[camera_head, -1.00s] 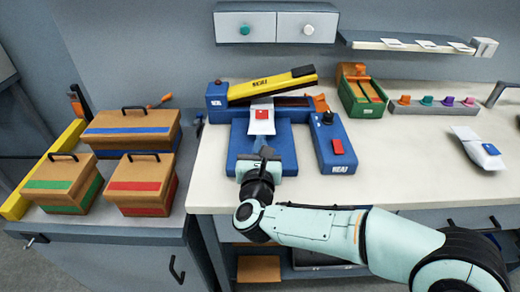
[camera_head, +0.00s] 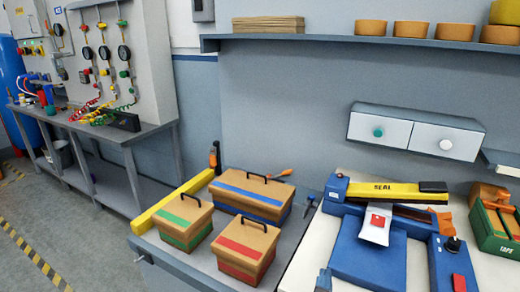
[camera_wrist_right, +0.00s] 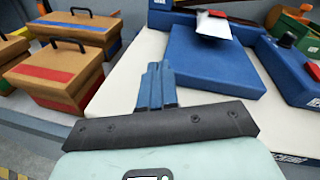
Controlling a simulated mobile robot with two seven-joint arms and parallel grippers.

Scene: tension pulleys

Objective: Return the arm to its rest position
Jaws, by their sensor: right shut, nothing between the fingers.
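My right gripper (camera_wrist_right: 156,84) is shut and empty in the right wrist view, its blue fingers together above the front left part of the white worktop. Only its tip (camera_head: 323,281) shows at the bottom edge of the head view, left of the blue sealer (camera_head: 368,258). The rest of the right arm is out of the head view. My left gripper is not in view. A white packet with a red label (camera_head: 376,226) lies at the sealer, under its yellow bar (camera_head: 385,190). It is apart from the gripper.
Boxes with green (camera_head: 184,220), red (camera_head: 243,249) and blue (camera_head: 252,195) stripes stand on the grey bench at left. A green and orange holder (camera_head: 494,222) is at right. Drawers (camera_head: 415,132) and a shelf (camera_head: 350,40) are on the wall. A gauge panel (camera_head: 110,60) stands far left.

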